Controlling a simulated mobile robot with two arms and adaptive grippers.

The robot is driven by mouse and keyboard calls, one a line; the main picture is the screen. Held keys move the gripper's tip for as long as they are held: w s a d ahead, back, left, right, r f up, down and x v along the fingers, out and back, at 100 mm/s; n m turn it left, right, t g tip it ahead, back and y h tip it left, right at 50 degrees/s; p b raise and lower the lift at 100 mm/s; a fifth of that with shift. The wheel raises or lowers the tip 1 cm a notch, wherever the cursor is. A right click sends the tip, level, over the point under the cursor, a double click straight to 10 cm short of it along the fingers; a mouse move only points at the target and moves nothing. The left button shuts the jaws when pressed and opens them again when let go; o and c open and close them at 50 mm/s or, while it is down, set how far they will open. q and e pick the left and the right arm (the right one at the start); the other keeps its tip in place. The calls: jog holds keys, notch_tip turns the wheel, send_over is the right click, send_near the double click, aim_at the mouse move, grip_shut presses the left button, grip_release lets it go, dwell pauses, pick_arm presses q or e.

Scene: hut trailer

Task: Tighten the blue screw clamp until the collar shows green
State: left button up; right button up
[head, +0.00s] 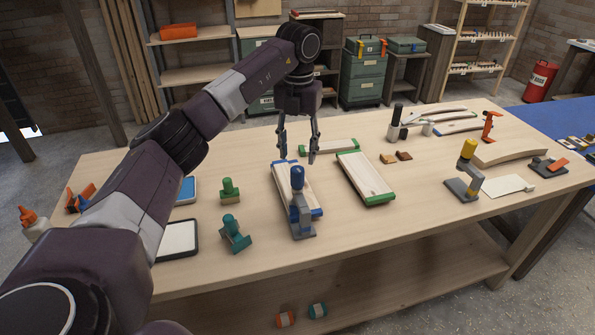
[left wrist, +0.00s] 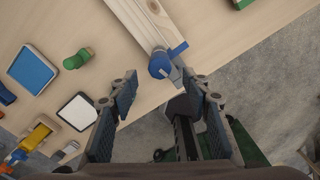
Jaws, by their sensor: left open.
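The blue screw clamp (head: 301,216) stands at the near end of a wooden board with blue ends (head: 284,181) on the workbench. Its upright blue knob (head: 297,177) is on top. The knob also shows in the left wrist view (left wrist: 161,66), ahead of the fingers. No green shows on the clamp; its collar is too small to make out. My left gripper (head: 298,153) is open, pointing down above the board, a little beyond the knob in the head view. My right gripper is out of view.
A green-ended board (head: 366,178) lies just right. A teal clamp-like tool (head: 234,233), a green piece (head: 230,189) and a dark-rimmed tray (head: 178,240) are to the left. A yellow-topped clamp (head: 467,168) and an orange clamp (head: 489,127) stand further right. The bench's front middle is clear.

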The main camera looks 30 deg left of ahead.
aim_at(297, 168)
pick_arm(q)
notch_tip(297, 168, down, 7)
jog(key=shift+p, duration=0.95)
jog(key=shift+c, duration=0.6)
jog(key=c, duration=1)
